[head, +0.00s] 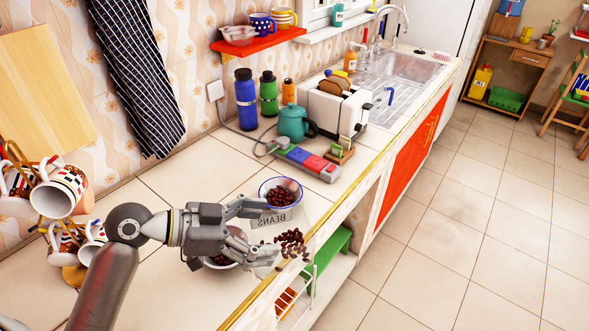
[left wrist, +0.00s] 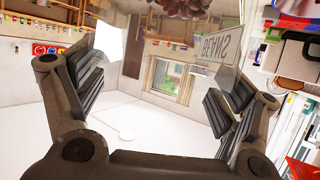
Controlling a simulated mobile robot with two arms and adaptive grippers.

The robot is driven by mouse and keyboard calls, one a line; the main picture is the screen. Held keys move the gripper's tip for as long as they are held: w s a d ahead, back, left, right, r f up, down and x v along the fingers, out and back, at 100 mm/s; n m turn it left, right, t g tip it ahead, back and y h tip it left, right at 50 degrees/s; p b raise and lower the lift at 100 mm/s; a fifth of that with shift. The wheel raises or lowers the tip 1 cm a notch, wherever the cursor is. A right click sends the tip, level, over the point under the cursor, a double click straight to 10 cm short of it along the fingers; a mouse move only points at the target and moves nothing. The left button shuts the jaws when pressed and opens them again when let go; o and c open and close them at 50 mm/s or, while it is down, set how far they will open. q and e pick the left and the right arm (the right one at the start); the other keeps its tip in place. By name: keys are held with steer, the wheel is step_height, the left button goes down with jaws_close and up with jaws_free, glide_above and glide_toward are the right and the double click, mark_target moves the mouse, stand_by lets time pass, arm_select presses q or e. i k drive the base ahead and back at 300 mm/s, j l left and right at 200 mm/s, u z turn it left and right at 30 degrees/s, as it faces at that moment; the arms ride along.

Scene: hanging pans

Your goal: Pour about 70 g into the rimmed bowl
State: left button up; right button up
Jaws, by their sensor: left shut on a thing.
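A white bowl with a blue rim (head: 262,187) stands on the tiled counter with dark beans (head: 282,194) in it. My left gripper (head: 255,228) is shut on a clear container with a BEANS label (head: 283,218), just in front of that bowl. The label also shows in the left wrist view (left wrist: 218,50). Dark red beans (head: 291,241) are bunched at the container's right side; whether any are falling I cannot tell. Beans also show at the top of the left wrist view (left wrist: 192,7). The container's clear walls are hard to make out. My right gripper is not in view.
A second pale bowl (head: 222,265) with beans is partly hidden under my left gripper. Mugs hang on a rack (head: 45,200) at left. The counter's front edge (head: 335,218) is close.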

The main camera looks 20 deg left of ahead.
mark_target(296, 190)
steer(key=i+l+u, duration=0.1)
steer(key=u, duration=0.7)
steer(key=i+l+u, duration=0.15)
steer(key=l+u, duration=0.3)
steer(key=l, duration=0.25)
steer(key=i+l+u, duration=0.1)
steer(key=l+u, duration=0.4)
steer(key=l, duration=1.35)
steer(key=u, duration=0.05)
